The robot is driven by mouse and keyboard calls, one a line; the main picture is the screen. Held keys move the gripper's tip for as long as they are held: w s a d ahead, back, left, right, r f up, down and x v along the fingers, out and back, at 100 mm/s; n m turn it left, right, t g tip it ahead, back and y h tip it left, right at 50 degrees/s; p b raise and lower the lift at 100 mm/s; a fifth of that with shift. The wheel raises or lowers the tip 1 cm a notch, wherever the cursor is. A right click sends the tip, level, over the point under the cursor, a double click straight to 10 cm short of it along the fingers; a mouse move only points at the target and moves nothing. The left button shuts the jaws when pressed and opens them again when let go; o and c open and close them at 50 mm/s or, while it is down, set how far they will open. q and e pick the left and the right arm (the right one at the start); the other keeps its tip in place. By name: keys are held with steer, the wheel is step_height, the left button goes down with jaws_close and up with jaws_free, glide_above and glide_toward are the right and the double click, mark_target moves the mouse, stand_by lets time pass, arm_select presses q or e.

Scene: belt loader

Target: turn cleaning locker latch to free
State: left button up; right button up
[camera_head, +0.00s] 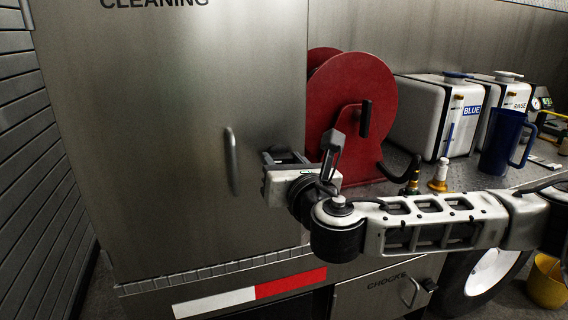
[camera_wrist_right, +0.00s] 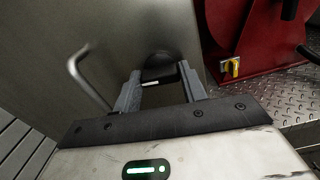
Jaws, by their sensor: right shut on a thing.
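The cleaning locker (camera_head: 170,130) is a steel cabinet with "CLEANING" lettered at its top and a vertical bar handle (camera_head: 231,160) on its door. My right gripper (camera_head: 285,156) is at the right side of the door, right of the handle. In the right wrist view my right gripper (camera_wrist_right: 160,80) has its two grey fingers on either side of a dark rounded latch (camera_wrist_right: 159,66) and is shut on it. The fingers cover parts of the latch's sides, and its turn angle is hard to tell. In the head view the latch is hidden by the gripper. My left gripper is out of view.
A red hose reel (camera_head: 350,100) stands close right of the gripper. A white tank marked BLUE (camera_head: 425,110), another marked RINSE (camera_head: 497,105) and a blue jug (camera_head: 500,145) stand on the deck further right. A chocks locker (camera_head: 375,295) is below.

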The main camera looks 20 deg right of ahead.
steer(key=m, duration=0.3)
steer(key=shift+f+m+b, duration=0.1)
steer(key=shift+m+b, duration=0.2)
steer(key=shift+b, duration=0.05)
steer(key=m, duration=0.2)
steer(key=shift+m, duration=0.3)
steer(key=shift+d+m, duration=0.1)
steer(key=shift+m, duration=0.9)
steer(key=m, duration=0.4)
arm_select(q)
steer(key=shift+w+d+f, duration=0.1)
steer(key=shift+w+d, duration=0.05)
arm_select(e)
steer(key=shift+m, duration=2.1)
steer(key=o, duration=1)
